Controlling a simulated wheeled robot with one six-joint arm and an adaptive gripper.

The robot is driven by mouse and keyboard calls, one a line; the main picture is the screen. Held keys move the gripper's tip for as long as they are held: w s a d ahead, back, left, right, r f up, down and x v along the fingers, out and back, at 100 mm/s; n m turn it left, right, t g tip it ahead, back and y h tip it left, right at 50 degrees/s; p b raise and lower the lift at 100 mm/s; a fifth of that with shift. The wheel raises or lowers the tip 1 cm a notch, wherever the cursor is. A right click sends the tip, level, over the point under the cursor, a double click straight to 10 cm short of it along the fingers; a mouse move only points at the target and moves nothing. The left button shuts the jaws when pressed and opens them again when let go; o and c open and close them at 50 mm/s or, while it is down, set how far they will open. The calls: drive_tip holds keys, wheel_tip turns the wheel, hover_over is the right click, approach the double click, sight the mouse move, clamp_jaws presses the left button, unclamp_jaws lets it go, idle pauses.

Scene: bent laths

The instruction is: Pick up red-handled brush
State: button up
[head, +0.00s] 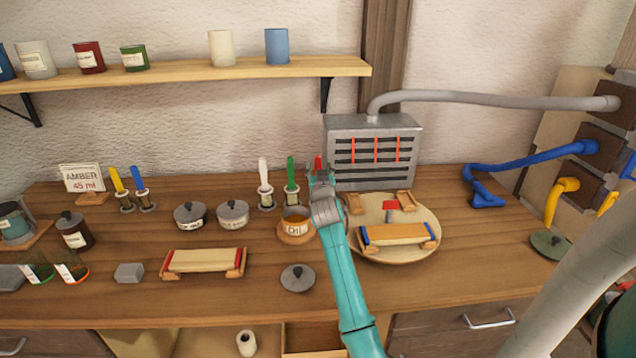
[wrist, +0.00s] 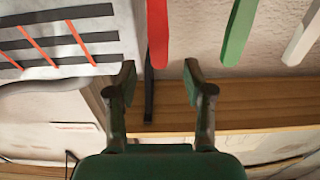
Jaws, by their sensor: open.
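The red-handled brush (head: 317,162) stands behind my gripper in the head view. Only its red handle shows there; the rest is hidden by the gripper. In the wrist view its red handle (wrist: 157,32) hangs in from the top edge, between the lines of my two fingers and beyond their tips. My gripper (wrist: 160,80) is open with nothing between its fingers. In the head view my gripper (head: 321,180) is at the back of the bench, in front of the brush.
A green-handled brush (head: 291,172) and a white-handled brush (head: 264,174) stand to the left. A grey vented box (head: 372,180) stands close behind on the right. An oil pot (head: 295,228) is left of my arm, and a round board (head: 395,253) with a lath is right.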

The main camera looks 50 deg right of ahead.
sight(318, 163)
drive_tip(key=shift+f+x, duration=0.2)
drive_tip(key=shift+x, duration=2.6)
clamp_jaws()
